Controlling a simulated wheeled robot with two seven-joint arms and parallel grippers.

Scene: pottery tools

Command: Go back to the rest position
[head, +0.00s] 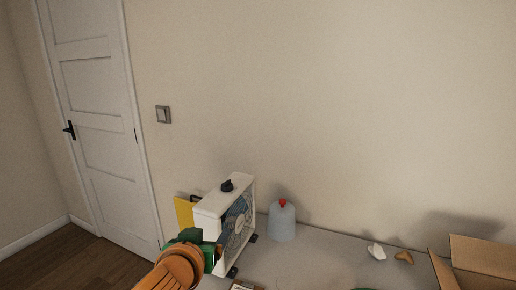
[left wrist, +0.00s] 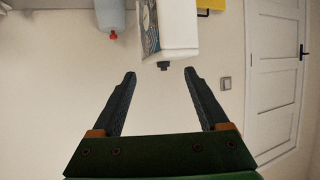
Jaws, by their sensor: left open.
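My left gripper (head: 205,248) shows at the bottom of the head view, its orange arm coming up from the lower edge. It is in front of a white box fan (head: 211,204) and hides part of it. In the left wrist view, which is upside down, the two dark fingers of my left gripper (left wrist: 160,74) stand wide apart with nothing between them. The fan (left wrist: 180,32) shows beyond the fingertips, apart from them. The head view does not show the fingers clearly. My right gripper is in neither view.
A grey table (head: 310,263) runs along the wall. On it stand a pale bottle with a red cap (head: 283,224), small white (head: 376,251) and tan pieces (head: 404,257), and an open cardboard box (head: 482,257) at right. A yellow object (head: 184,212) is behind the fan. A white door (head: 100,120) is at left.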

